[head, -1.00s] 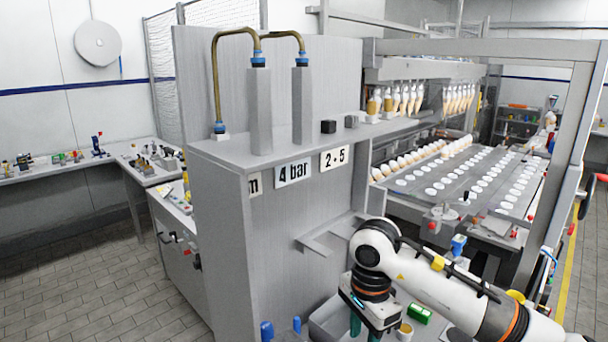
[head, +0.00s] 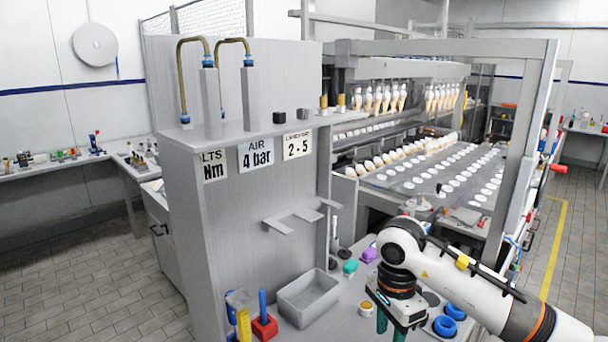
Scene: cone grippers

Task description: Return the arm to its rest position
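My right arm comes in from the lower right, white with black and orange rings. Its gripper (head: 391,326) points down over the grey bench top, near the bottom edge of the head view. Its two teal fingers stand apart and I see nothing held between them. One fingertip is close to the lower frame edge or cut by it. A small tan-topped cup (head: 366,308) is just left of the fingers. My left arm and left gripper are not in view.
An empty grey bin (head: 307,298) is left of the gripper. A red block with a blue handle (head: 264,318) and a yellow tool (head: 242,317) stand beside it. Blue rings (head: 446,325) lie right. A tall grey cabinet (head: 240,190) and the cone machine (head: 440,180) stand behind.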

